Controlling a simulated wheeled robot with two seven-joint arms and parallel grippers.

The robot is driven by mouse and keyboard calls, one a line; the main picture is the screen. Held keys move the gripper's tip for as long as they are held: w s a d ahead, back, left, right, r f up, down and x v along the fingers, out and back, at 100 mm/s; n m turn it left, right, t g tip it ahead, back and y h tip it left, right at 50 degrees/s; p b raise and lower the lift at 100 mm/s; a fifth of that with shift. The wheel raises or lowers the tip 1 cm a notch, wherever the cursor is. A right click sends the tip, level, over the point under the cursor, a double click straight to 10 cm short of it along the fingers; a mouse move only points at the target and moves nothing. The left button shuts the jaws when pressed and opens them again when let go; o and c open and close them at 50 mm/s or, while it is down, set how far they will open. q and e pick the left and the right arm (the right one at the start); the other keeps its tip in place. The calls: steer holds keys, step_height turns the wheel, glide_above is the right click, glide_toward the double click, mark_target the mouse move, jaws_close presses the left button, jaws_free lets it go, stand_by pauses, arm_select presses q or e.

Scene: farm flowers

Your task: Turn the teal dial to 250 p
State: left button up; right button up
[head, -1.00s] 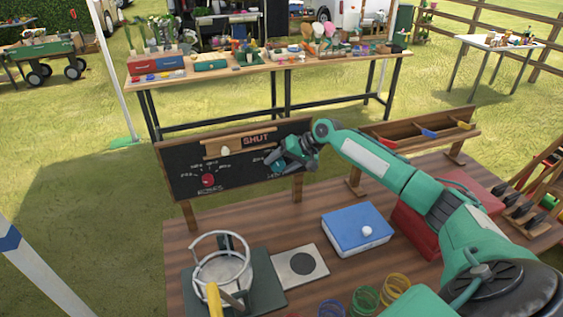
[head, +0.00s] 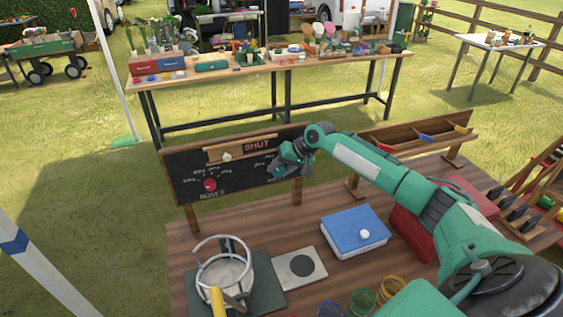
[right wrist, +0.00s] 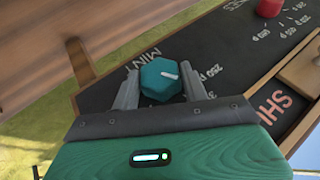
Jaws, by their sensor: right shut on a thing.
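The teal dial (right wrist: 160,80) is on the black board (right wrist: 118,92) in the right wrist view. It sits between the two fingers of my right gripper (right wrist: 160,92), which is shut on it. A white pointer line on the dial points right, roughly toward the "250 p" label (right wrist: 210,72). Part of a "MINT" label shows beside the dial. In the head view my right gripper (head: 277,168) is at the right part of the board (head: 240,178) and hides most of the dial. My left gripper is not in view.
A red dial (head: 210,184) sits on the board's left part, with a "SHUT" sign (head: 257,146) above. On the wooden table are a blue box (head: 353,232), a round wire-framed holder (head: 224,268) and coloured rings (head: 362,300). A divided wooden rack (head: 420,146) stands at right.

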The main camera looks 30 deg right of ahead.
steer(key=h+p, duration=0.1)
steer(key=p, duration=0.1)
steer(key=h+p, duration=0.1)
steer(key=p, duration=0.1)
steer(key=n+g+h+p, duration=0.1)
steer(key=h+p, duration=0.1)
steer(key=p, duration=0.1)
steer(key=shift+a+r, duration=0.3)
steer(key=shift+w+f+g+h+p, duration=0.15)
steer(key=shift+g+h+p, duration=0.25)
steer(key=shift+h+p, duration=0.45)
steer(key=shift+f, duration=0.1)
steer(key=o, duration=1)
steer(key=shift+b+v, duration=2.15)
steer(key=shift+v, duration=4.8)
steer(key=shift+a+f, duration=0.1)
